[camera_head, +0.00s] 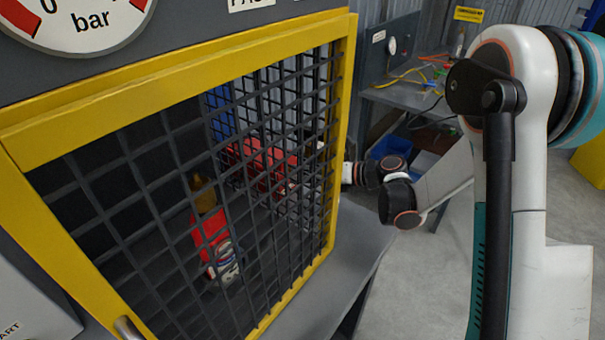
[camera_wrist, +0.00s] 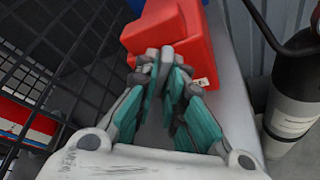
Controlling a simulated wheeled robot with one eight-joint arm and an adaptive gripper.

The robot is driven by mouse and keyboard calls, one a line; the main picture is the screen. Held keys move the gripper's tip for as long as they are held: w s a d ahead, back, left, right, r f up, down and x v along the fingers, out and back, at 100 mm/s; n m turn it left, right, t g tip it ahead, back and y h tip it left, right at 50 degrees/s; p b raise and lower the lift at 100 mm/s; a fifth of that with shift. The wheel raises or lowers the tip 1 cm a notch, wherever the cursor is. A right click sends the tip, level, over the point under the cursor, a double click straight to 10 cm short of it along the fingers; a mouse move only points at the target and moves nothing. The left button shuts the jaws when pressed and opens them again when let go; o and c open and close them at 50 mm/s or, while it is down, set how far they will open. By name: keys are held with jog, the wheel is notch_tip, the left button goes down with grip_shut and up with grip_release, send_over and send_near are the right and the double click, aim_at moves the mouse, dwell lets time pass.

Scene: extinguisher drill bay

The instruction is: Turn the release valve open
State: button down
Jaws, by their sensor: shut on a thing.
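My gripper (camera_wrist: 163,68) has teal-padded fingers that meet at the near face of a red block (camera_wrist: 185,30) in the wrist view. It is shut on a small part there, which I take to be the release valve; the fingers hide it, so its angle cannot be told. The red block also shows through the mesh in the head view (camera_head: 258,165). In the head view my arm reaches in from the right behind the yellow-framed mesh cage (camera_head: 346,90), and the mesh largely hides the gripper.
Black mesh (camera_wrist: 85,40) runs close along the left of my gripper in the wrist view. A dark cylinder with a white label (camera_wrist: 295,110) stands at the right. In the head view a pressure gauge (camera_head: 80,15) is above the cage, and a workbench (camera_head: 415,97) is behind.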

jog(key=shift+n+h, duration=0.3)
jog(key=shift+n, duration=0.2)
jog(key=c, duration=1.7)
grip_release()
jog(key=v, duration=1.2)
jog(key=shift+s, duration=0.15)
jog(key=shift+f, duration=0.1)
